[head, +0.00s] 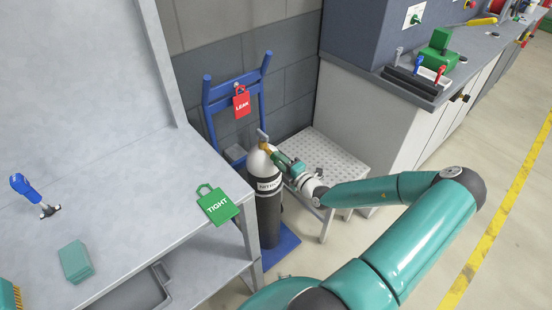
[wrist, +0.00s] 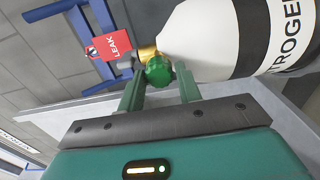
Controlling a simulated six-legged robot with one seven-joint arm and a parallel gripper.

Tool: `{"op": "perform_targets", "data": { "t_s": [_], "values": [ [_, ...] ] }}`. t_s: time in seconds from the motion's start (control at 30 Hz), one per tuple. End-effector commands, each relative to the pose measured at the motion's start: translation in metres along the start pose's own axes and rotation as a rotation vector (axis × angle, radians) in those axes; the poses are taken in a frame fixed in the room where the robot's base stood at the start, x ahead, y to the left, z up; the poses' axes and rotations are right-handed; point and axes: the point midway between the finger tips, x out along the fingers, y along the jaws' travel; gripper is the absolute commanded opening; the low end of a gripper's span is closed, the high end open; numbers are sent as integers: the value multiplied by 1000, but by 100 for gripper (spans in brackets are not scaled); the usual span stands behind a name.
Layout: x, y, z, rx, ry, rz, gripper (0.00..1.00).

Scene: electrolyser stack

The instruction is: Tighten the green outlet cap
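The green outlet cap (wrist: 158,71) sits on the brass valve (wrist: 147,53) of a white and black nitrogen cylinder (wrist: 205,38). In the head view the cylinder (head: 268,205) stands upright by a blue hand truck (head: 213,103). My gripper (wrist: 160,80) is at the valve, its two fingers parted with the cap between or just beyond their tips. A gap shows on the right of the cap; on the left I cannot tell whether the finger touches it. In the head view my gripper (head: 275,155) reaches the valve from the right and hides the cap.
A red LEAK tag (head: 242,102) hangs on the hand truck. A green TIGHT tag (head: 217,205) lies at the edge of the grey bench (head: 130,190), left of the cylinder. A perforated low table (head: 330,160) stands close behind my gripper.

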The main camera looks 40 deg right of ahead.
Motion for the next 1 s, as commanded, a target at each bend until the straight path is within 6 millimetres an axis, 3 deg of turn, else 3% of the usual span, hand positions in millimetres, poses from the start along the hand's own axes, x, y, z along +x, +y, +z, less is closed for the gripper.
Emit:
{"op": "perform_targets", "data": {
  "t_s": [0.1,0.47,0.67,1.0],
  "values": [
    [0,0,0,-2,-1,1,53],
    [-5,1,1,-6,-2,1,53],
    [-37,1,1,-7,-2,0,53],
    [-111,1,1,-5,-2,0,53]
  ]
}}
